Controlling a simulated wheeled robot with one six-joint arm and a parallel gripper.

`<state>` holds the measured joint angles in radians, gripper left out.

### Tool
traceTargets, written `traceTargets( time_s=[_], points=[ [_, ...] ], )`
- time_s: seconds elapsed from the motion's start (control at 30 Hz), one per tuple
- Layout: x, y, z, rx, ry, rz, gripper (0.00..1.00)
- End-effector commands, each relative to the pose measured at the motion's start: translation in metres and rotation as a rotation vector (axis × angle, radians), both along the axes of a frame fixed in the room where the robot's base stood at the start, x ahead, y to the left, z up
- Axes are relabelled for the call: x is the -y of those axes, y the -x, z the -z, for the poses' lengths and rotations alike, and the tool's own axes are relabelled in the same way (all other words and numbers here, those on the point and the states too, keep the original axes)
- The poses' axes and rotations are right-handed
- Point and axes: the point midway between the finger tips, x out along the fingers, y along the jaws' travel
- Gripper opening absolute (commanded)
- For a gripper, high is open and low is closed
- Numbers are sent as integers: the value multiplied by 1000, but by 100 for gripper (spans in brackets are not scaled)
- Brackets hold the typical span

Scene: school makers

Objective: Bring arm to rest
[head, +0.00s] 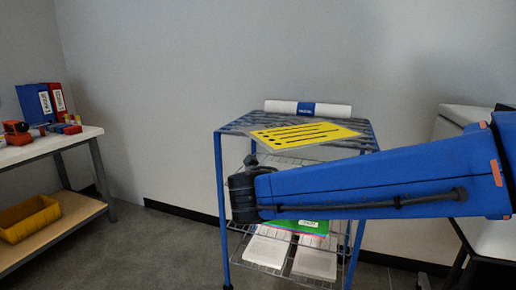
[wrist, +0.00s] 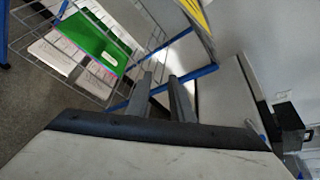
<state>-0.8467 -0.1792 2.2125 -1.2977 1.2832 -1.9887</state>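My blue arm (head: 370,182) stretches across the right half of the head view, in front of the blue-framed cart (head: 219,190). Its dark wrist end (head: 242,197) is at the cart's left part, below the top shelf in the picture. My gripper (wrist: 162,78) shows in the wrist view with its two grey fingers apart. Nothing is seen between them. In the head view the fingers cannot be made out.
The cart carries a yellow sheet (head: 303,134) and a white roll with a blue band (head: 308,108). Its lower rack holds a green folder (head: 300,226) and papers. A workbench (head: 70,142) with a yellow bin (head: 28,219) stands left. Floor between is clear.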

Motion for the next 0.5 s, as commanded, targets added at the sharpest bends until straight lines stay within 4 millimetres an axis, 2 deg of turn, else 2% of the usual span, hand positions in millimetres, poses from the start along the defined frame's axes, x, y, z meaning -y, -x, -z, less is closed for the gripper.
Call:
traceTargets(
  time_s=[0.03,0.2,0.3,0.5],
  points=[
    [28,7,7,13,-107,82,21],
    [94,40,35,86,-474,374,21],
    [124,64,52,148,-681,560,21],
    [166,114,83,311,-1072,954,21]
  ],
)
